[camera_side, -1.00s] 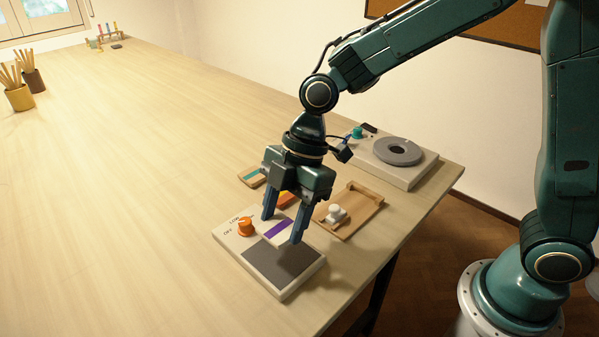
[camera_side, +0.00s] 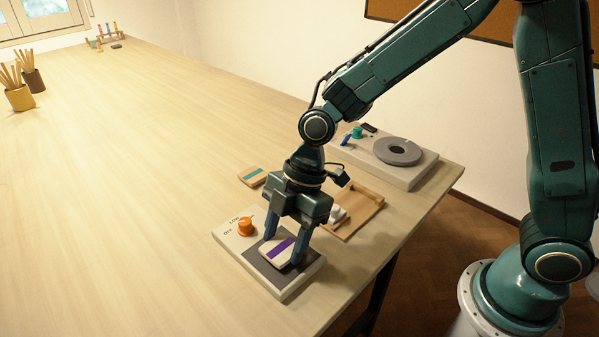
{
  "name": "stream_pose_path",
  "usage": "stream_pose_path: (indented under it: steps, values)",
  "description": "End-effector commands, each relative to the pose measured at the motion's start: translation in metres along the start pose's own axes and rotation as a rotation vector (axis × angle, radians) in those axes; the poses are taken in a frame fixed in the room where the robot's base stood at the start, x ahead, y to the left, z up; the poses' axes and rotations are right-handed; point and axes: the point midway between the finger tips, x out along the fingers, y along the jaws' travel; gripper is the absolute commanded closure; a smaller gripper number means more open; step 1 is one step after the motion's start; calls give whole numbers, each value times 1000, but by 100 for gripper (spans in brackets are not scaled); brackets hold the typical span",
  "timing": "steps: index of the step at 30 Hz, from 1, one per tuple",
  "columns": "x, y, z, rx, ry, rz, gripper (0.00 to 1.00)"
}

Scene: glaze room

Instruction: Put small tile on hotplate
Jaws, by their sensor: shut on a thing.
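The small tile (camera_side: 279,251) is whitish with a purple stripe. My gripper (camera_side: 283,249) points down and is shut on it, one finger at each side. The hotplate (camera_side: 244,257) is a pale box with a dark square plate and an orange knob (camera_side: 246,227) beside LOW and OFF markings. The tile is over the dark plate, roughly level and very low. I cannot tell whether it touches the plate.
Behind my gripper lies a wooden tray (camera_side: 371,205) with a white knobbed object (camera_side: 338,214). A tile with a teal stripe (camera_side: 252,177) lies left of it. A second device (camera_side: 413,174) with a grey ring and teal knob stands at the back right.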

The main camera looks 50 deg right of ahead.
Motion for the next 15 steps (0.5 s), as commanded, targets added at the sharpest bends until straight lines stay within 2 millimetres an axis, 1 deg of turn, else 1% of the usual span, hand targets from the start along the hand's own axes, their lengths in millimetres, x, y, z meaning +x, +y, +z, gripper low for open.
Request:
stream_pose_path:
  steps: [7,8,10,11,15]
  values:
    - [3,0,1,1,0,-1,72]
    - [3,0,1,1,0,-1,44]
    - [3,0,1,0,0,0,30]
    - [3,0,1,0,0,0,26]
    - [2,0,1,0,0,0,26]
